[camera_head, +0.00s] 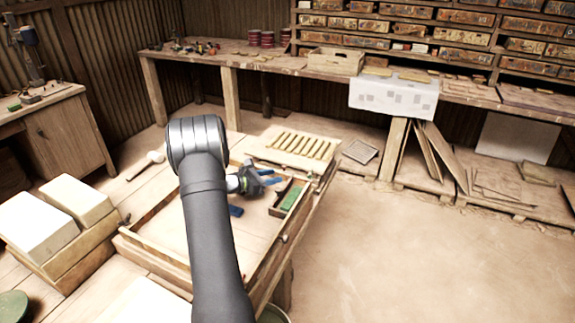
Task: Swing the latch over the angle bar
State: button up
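My gripper (270,177) has blue fingertips and hangs over the right back part of a shallow wooden frame (148,218) on a worktable. The fingers point right, close to a dark upright piece and a green block (291,198) at the frame's right side. The gap between the fingers is too small to judge. A blue piece (236,211) lies in the frame just right of my arm. I cannot clearly make out which part is the latch or the angle bar. My arm hides the middle of the frame.
A board with several yellowish strips (300,145) lies behind the frame. Pale blocks (75,200) stand on the left. The floor at right (440,240) is clear.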

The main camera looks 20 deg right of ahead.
jog(key=a+t, duration=0.1)
jog(key=a+n+t+h, duration=0.1)
jog(key=a+n+t, duration=0.1)
jog(key=shift+w+f+h, duration=0.15)
jog(key=shift+w+h, duration=0.15)
jog(key=x, duration=1.2)
jog(key=shift+w, duration=0.15)
jog(key=shift+c, duration=0.3)
jog(key=shift+t, duration=0.3)
grip_shut()
